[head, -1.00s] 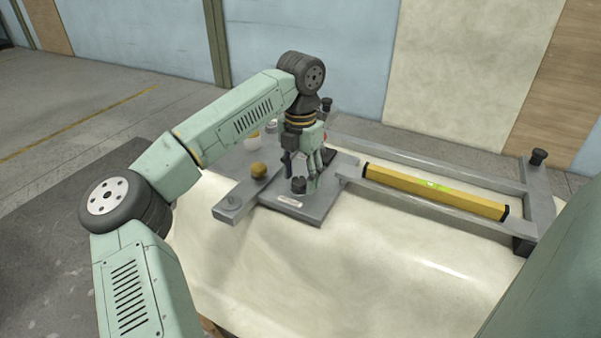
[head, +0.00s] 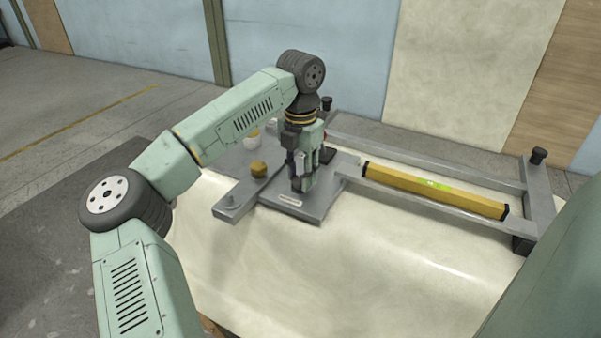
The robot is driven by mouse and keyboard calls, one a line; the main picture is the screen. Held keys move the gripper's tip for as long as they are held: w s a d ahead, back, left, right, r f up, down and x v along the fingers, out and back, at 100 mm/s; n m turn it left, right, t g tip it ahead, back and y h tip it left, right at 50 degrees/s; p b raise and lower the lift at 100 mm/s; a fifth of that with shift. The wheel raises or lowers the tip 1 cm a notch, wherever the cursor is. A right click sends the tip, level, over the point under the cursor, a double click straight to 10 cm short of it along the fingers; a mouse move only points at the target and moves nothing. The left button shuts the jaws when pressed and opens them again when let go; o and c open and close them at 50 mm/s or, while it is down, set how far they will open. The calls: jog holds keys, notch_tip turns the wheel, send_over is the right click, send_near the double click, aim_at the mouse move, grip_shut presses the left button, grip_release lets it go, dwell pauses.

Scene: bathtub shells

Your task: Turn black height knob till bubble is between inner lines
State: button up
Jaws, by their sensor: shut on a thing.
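The black height knob (head: 297,187) stands on the grey plate (head: 325,205) of the frame and is mostly hidden by my fingers. My gripper (head: 303,183) points straight down and is shut on this knob. A yellow spirit level (head: 400,183) lies along the frame's near rail to the right, with a green vial (head: 437,185) at its middle. The bubble and the inner lines are too small to tell apart in this view.
Other black knobs stand at the back (head: 326,103) and at the far right corner (head: 538,156). The cream surface (head: 330,270) in front is clear.

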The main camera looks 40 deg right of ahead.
jog(key=m, duration=0.3)
jog(key=shift+r+m, duration=0.1)
jog(key=shift+m, duration=0.3)
jog(key=shift+s+m+p, duration=0.15)
jog(key=shift+m+p, duration=0.2)
jog(key=shift+m, duration=1.55)
jog(key=o, duration=1.1)
jog(key=shift+o, duration=0.2)
notch_tip(320, 180, up, 12)
